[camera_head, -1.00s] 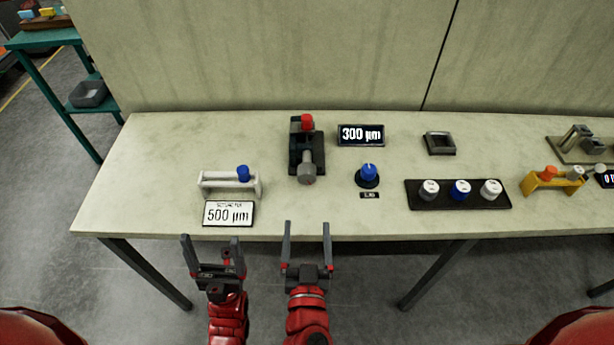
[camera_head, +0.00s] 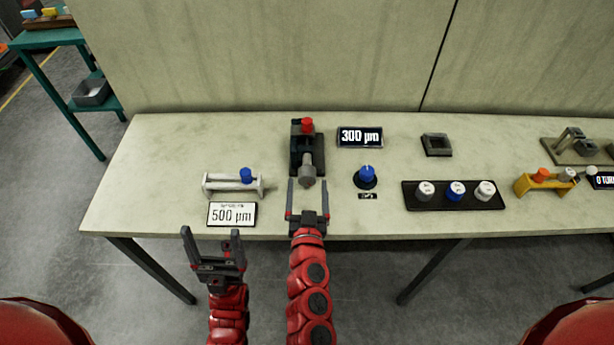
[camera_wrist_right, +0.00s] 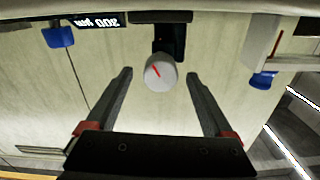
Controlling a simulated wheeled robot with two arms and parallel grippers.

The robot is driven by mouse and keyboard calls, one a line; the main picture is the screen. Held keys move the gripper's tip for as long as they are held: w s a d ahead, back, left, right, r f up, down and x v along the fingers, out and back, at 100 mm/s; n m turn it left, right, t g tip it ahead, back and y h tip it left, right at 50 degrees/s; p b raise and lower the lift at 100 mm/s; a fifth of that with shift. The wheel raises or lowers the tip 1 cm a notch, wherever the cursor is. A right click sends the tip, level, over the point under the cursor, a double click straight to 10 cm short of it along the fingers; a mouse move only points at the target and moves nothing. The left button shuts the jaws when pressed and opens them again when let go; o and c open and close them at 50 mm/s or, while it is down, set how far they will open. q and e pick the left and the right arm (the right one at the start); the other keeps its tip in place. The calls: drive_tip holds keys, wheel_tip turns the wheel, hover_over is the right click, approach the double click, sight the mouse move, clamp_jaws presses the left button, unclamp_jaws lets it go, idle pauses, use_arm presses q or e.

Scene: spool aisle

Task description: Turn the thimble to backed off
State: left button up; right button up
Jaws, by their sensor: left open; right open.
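The thimble (camera_head: 307,172) is a grey cylinder at the front of a dark device (camera_head: 300,143) with a red knob on top, standing on the table. In the right wrist view the thimble (camera_wrist_right: 160,72) shows its round end face with a red line, centred just beyond the fingertips. My right gripper (camera_head: 307,183) is open, its two fingers pointing at the thimble with the tips near its front end. My left gripper (camera_head: 212,236) is open and empty in front of the table edge, low and left of the right one.
A display (camera_head: 360,137) reads 300 µm; a card (camera_head: 231,214) reads 500 µm. A blue dial (camera_head: 367,174) stands right of the thimble. A white holder (camera_head: 221,184) with a blue knob stands left. A black tray (camera_head: 441,203) holds three capped pieces further right.

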drive_tip(key=shift+w, duration=1.4)
drive_tip(key=c, duration=1.4)
drive_tip(key=shift+o, duration=0.2)
